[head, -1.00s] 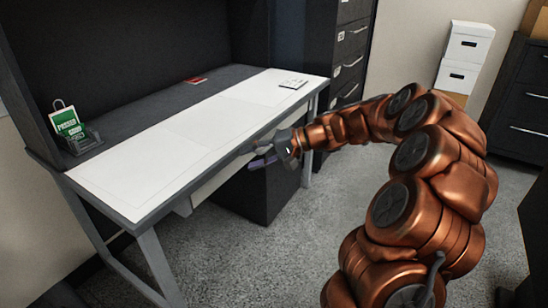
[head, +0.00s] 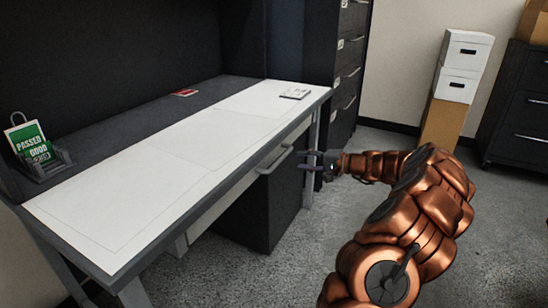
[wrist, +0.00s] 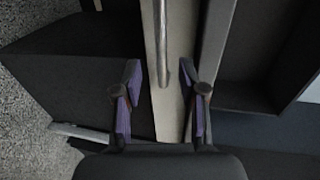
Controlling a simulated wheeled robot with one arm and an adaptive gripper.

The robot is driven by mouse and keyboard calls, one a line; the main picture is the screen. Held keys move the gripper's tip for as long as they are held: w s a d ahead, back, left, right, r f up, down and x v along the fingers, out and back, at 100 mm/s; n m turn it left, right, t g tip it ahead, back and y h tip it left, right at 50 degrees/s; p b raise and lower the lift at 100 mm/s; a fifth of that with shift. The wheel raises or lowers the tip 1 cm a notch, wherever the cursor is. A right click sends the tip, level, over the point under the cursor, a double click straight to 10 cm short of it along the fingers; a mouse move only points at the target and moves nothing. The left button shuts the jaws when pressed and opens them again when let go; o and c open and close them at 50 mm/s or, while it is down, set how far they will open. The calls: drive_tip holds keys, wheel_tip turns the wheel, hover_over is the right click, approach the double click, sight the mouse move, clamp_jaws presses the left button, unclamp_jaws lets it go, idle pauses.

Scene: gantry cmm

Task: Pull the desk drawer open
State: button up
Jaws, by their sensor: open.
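The desk drawer (head: 215,211) has a pale front under the desk's front edge, and looks roughly in line with it. Its bar handle (head: 274,160) is grey and sits toward the right end of the front. My gripper (head: 303,161) is open and empty, just right of the handle in the head view. In the wrist view the drawer front (wrist: 171,112) runs as a pale strip between my two purple-sided fingers (wrist: 161,73). The handle (wrist: 163,45) ends near the gap between the fingertips. I see no clear contact with it.
The desk top (head: 165,160) bears a white mat, a green-and-white card in a holder (head: 40,155) and a small pad (head: 295,94). A dark pedestal (head: 268,215) stands below. Dark cabinets (head: 350,60) and stacked boxes (head: 460,68) stand behind. Grey floor is open in front.

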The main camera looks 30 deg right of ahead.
sight(283, 159)
drive_tip(key=x, duration=0.4)
drive_tip(key=b+x, duration=0.1)
drive_tip(key=x, duration=0.3)
drive_tip(key=shift+a+r+b, duration=0.1)
drive_tip(key=shift+a+b, duration=0.2)
drive_tip(key=shift+a, duration=0.1)
drive_tip(key=shift+s, duration=0.1)
clamp_jaws()
